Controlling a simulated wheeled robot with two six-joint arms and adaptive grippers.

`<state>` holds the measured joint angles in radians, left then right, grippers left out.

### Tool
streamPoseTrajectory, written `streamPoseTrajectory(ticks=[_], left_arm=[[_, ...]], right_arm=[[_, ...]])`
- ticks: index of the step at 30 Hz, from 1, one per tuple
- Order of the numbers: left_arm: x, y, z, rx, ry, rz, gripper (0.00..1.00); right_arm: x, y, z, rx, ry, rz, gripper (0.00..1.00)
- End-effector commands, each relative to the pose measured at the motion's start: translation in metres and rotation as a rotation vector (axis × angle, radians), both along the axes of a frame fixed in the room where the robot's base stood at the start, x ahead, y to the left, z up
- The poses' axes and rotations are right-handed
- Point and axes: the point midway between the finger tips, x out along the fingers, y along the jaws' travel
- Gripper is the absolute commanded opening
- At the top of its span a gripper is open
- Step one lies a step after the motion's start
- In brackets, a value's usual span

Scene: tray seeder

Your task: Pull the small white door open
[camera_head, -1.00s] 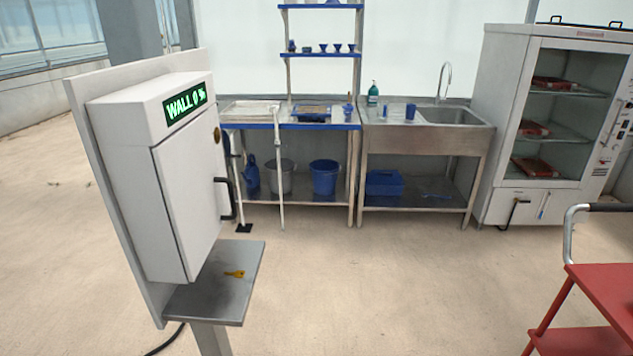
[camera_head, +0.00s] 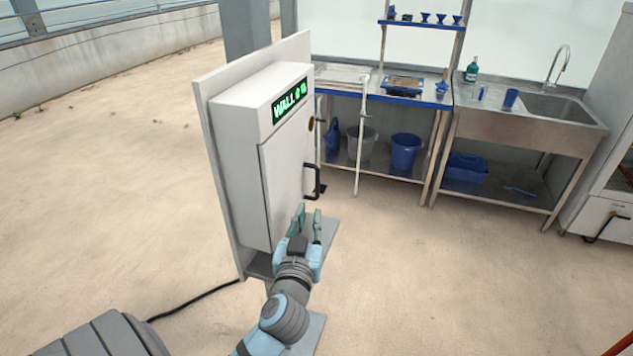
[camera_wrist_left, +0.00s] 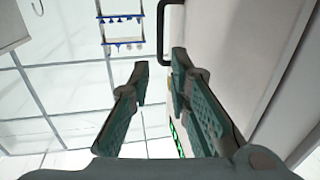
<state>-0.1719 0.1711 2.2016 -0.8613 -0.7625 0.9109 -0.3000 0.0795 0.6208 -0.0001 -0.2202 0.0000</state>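The small white door (camera_head: 284,178) is on the side of a white wall cabinet (camera_head: 240,165) with a green lit display. It looks shut. Its black handle (camera_head: 315,181) stands out near the door's right edge. My left gripper (camera_head: 308,214) is open and empty, just below the handle and in front of the door's lower part. In the left wrist view the open fingers (camera_wrist_left: 158,75) point towards the handle (camera_wrist_left: 163,40), which shows beyond the fingertips, with the white door (camera_wrist_left: 235,45) to the right. My right gripper is not in view.
A metal shelf (camera_head: 262,266) under the cabinet is partly hidden by my left arm. A black cable (camera_head: 190,300) runs on the floor. A steel sink bench (camera_head: 520,135) and a blue-edged bench (camera_head: 425,100) stand behind. The floor right of the cabinet is clear.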

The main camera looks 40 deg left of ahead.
Motion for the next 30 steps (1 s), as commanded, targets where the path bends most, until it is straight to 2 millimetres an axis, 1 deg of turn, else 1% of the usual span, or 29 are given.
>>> streamPoseTrajectory(ticks=[4,9,12,15,18,21,28,29,30], left_arm=[[0.025,0.016,0.002,0.004,0.000,0.002,0.18],[0.068,0.042,0.002,0.003,0.002,0.004,0.18],[0.089,0.054,0.001,0.001,0.002,0.003,0.18],[0.103,0.063,0.000,0.001,0.004,0.003,0.18],[0.113,0.068,-0.001,0.000,0.004,0.003,0.18],[0.117,0.070,-0.001,0.000,0.004,0.001,0.18],[0.118,0.071,-0.002,0.000,0.004,0.001,0.18],[0.118,0.071,-0.002,0.000,0.004,0.001,0.16],[0.118,0.071,-0.002,0.000,0.004,0.001,0.10]], right_arm=[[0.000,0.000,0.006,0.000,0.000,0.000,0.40],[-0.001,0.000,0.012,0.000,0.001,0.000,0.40],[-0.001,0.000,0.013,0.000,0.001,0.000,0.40],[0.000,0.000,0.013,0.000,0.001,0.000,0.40],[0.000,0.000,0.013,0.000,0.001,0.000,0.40],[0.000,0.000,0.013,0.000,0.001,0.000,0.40],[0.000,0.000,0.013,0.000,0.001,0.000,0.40],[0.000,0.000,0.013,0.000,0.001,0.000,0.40],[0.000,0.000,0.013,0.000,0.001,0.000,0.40]])
